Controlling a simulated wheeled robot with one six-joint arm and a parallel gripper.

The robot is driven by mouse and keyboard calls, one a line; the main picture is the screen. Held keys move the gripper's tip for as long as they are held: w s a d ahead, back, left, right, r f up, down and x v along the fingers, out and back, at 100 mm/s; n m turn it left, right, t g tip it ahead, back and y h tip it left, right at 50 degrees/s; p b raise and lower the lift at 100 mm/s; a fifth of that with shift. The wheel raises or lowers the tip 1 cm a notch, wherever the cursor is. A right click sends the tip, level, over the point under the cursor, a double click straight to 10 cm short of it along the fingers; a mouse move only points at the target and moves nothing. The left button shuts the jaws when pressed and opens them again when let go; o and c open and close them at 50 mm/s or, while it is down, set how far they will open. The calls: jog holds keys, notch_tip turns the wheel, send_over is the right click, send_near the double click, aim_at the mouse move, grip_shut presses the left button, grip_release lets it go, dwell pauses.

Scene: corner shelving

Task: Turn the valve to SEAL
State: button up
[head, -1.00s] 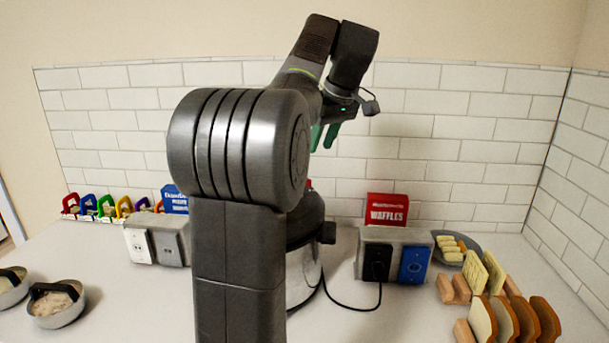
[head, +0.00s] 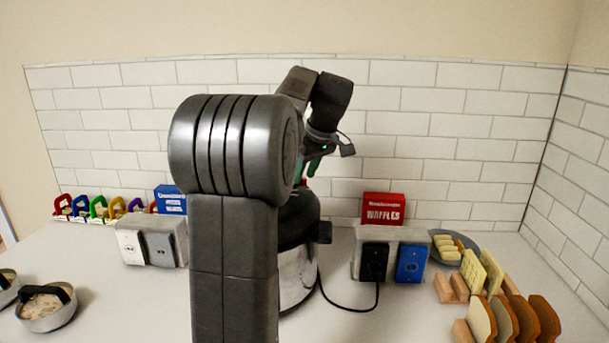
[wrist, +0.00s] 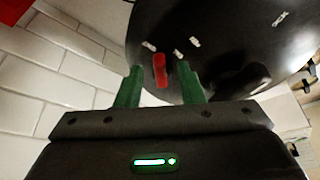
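The valve (wrist: 160,72) is a small red lever on the dark, round lid (wrist: 230,55) of the pot. It shows in the wrist view between my gripper's fingers. Small white labels lie on the lid beyond it, too blurred to read. My gripper (wrist: 161,68) has green fingers, which are open with the valve in line between them. I cannot tell whether they touch it. In the head view my gripper (head: 312,168) points down above the pot (head: 297,277), a metal pot with a dark lid. My arm hides much of the pot there.
An outlet box with a black plug (head: 374,262) stands right of the pot, its cord running toward the pot. A red waffles box (head: 383,208) is behind it. Bread slices (head: 505,320) stand in racks at right. Another outlet box (head: 150,245) and colored clips are at left.

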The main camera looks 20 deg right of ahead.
jog(key=shift+w+a+f, duration=0.1)
jog(key=shift+w+f, duration=0.1)
jog(key=shift+f, duration=0.3)
grip_shut()
jog(key=shift+a, duration=0.1)
jog(key=m, duration=0.1)
jog(key=a+m+h, duration=0.1)
jog(key=m, duration=0.1)
jog(key=m+p, duration=0.1)
jog(key=shift+s+a+m+h, duration=0.2)
jog(key=shift+a+m+h, duration=0.05)
jog(key=shift+m+h, duration=0.15)
jog(key=shift+w+a+m+h+p, duration=0.1)
jog(key=shift+a+m+h+p, duration=0.2)
jog(key=shift+m, duration=0.55)
jog(key=shift+w+a+m+h+p, duration=0.1)
jog(key=shift+a+m+h, duration=0.2)
jog(key=shift+m, duration=0.6)
jog(key=shift+a+m+h+p, duration=0.15)
jog(key=shift+m+h, duration=0.25)
jog(key=shift+m, duration=0.45)
